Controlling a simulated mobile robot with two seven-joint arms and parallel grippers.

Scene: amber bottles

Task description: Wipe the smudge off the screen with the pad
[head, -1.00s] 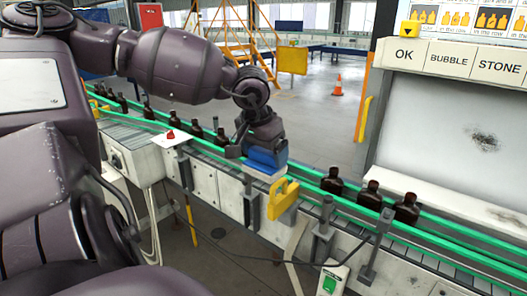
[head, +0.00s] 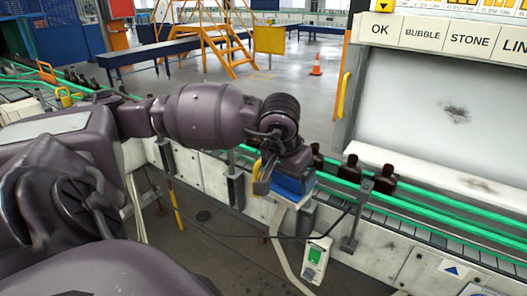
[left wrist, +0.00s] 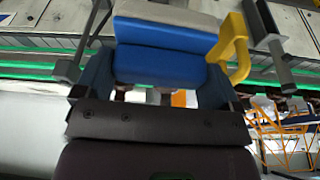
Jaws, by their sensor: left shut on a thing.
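My left gripper (head: 286,184) is shut on a blue pad (head: 296,186) and holds it over the near side of the conveyor. In the left wrist view the blue pad (left wrist: 160,66) sits between the fingers, with a pale layer along its far edge. The screen (head: 410,95) is a light panel at the right, under a row of labels. A dark smudge (head: 455,113) is on it, apart from the pad. A fainter mark (head: 480,183) lies on the white ledge below. My right gripper is not in view.
Several brown bottles (head: 383,178) stand on the green-railed conveyor, right beside the pad. A yellow handle (left wrist: 232,48) is close to the pad. A dark bracket (head: 357,220) and a green-faced box (head: 316,257) stick out in front. Floor behind the conveyor is open around an orange cone (head: 316,64).

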